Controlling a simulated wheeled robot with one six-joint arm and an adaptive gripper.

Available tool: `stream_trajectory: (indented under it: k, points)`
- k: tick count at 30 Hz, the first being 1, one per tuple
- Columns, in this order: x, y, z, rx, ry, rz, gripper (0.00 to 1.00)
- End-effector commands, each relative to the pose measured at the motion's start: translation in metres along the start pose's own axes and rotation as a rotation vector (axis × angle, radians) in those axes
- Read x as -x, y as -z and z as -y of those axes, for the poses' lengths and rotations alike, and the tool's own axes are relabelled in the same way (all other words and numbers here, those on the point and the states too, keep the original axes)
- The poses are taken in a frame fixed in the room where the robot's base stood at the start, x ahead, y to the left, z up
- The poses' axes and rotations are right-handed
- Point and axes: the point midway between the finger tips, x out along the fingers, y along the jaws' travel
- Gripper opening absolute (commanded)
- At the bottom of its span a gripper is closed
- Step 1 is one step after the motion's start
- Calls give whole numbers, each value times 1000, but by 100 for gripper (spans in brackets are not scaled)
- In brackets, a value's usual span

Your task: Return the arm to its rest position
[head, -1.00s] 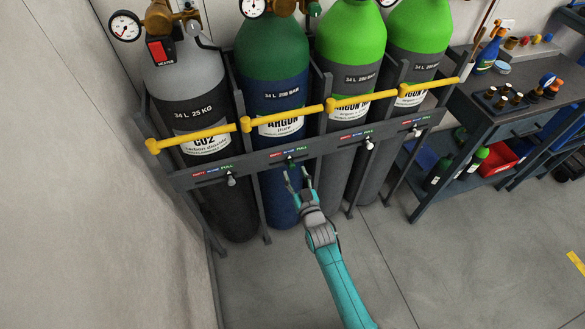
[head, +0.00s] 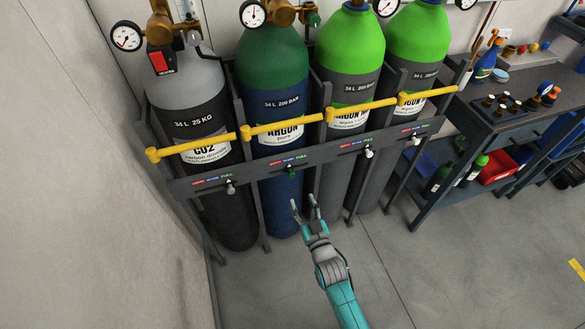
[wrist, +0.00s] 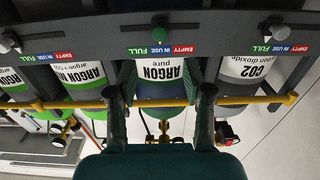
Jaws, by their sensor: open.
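My gripper (head: 303,204) is open and empty, in front of and below the rack's grey status rail (head: 325,160). Its two fingers point up toward the rack. In the wrist view my gripper (wrist: 161,92) shows its two dark fingers apart, with the argon cylinder's white label (wrist: 160,69) between them and nothing held. The green knob (head: 291,174) under the pure argon cylinder (head: 272,75) is close beyond the fingertips, with a visible gap. It also shows above the fingers in the wrist view (wrist: 159,33).
A grey CO2 cylinder (head: 186,90) and two light-green-topped cylinders stand in the rack behind yellow bars (head: 285,125). A workbench (head: 500,112) with bottles and a red bin (head: 497,168) stands at right. A bare wall (head: 90,170) is at left. The front floor is clear.

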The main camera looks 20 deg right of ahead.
Motion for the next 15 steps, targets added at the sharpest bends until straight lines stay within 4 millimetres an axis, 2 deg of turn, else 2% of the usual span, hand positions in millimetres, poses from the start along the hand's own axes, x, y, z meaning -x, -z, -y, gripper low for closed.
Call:
stream_trajectory:
  k: [5,8,11,15]
  points:
    - [0,0,0,0,0,0,50]
    - [7,-2,0,0,0,5,50]
    - [29,-6,0,0,0,17,50]
    - [81,-11,0,0,0,44,50]
